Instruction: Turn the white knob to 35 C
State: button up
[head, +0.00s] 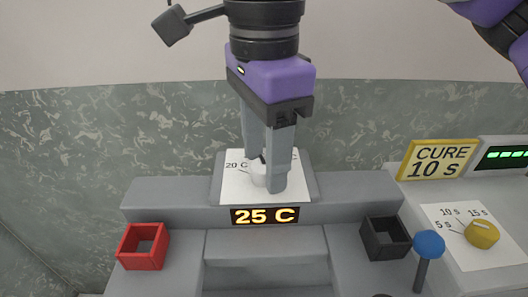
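The white knob (258,178) stands on a white dial card (235,188) in the middle of the grey station. The label "20 C" shows at the card's left; another label at the right is mostly covered. My gripper (264,175) points down over the knob. One grey finger is on the knob's far left side and the other in front at its right, hiding part of it. I cannot tell whether the fingers touch the knob. The knob's pointer is hidden. The display (265,216) below the card reads "25 C".
A red square holder (128,258) stands at left, a black one (370,250) at right. A blue ball-topped lever (428,244) stands beside the black one.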

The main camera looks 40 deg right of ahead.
aim_at(264, 164)
jog(key=shift+r+p, duration=0.35)
jog(key=shift+r, duration=3.55)
